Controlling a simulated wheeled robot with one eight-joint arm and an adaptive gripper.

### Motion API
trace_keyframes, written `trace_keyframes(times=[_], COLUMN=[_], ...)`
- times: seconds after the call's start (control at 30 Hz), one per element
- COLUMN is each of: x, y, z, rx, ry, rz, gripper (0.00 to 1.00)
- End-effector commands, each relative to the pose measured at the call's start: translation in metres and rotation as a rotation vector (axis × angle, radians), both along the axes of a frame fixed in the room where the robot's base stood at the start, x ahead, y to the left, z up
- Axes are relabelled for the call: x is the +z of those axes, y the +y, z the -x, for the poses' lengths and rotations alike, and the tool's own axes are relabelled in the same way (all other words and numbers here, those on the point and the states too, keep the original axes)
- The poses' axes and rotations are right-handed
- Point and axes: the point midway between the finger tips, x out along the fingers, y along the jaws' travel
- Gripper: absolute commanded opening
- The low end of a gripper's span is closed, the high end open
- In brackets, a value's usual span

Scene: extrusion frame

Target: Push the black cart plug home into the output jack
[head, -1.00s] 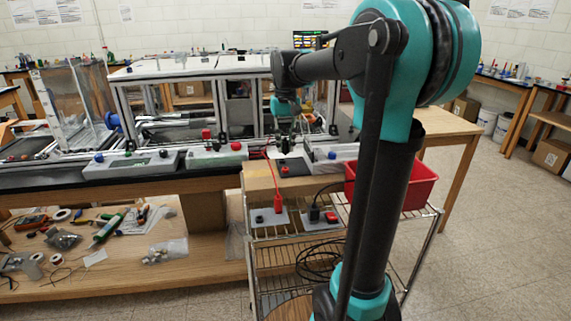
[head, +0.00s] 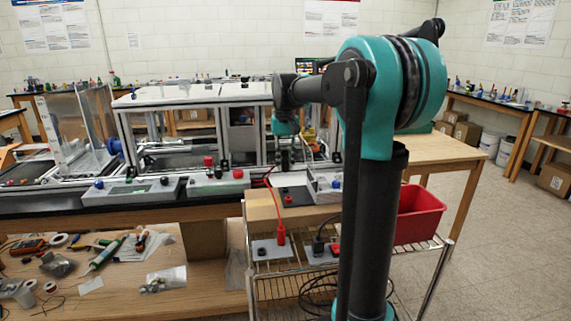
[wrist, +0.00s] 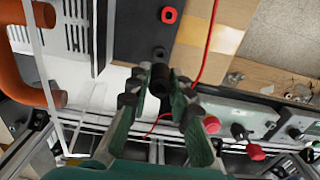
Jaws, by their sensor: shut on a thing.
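My gripper (wrist: 160,84) has green fingers with black tips, closed around a small black cylindrical plug (wrist: 160,74) in the wrist view. In the head view my gripper (head: 286,158) hangs over the bench behind the dark panel. A dark round jack (wrist: 158,53) lies just beyond the plug on the black panel (wrist: 135,30). A red-rimmed jack (wrist: 168,15) is farther up; it also shows in the head view (head: 287,199). Whether the plug touches the dark jack cannot be told. Its tip is hidden.
A red cable (wrist: 212,48) runs beside the panel to a red plug (head: 280,236) on the wire cart. Another black plug (head: 318,243) with a black cable stands there. Orange tubes (wrist: 25,55) are left in the wrist view. A red bin (head: 418,215) sits right of my arm.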

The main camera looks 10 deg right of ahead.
Motion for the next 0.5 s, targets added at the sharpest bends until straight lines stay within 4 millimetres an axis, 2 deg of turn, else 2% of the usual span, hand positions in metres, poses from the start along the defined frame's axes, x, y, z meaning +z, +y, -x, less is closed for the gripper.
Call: trace_keyframes(times=[0.17,0.5], x=[-0.006,-0.035], y=[0.000,0.000], z=[0.000,0.000], rx=[0.000,0.000], ry=[0.000,0.000], rz=[0.000,0.000], gripper=[0.00,0.00])
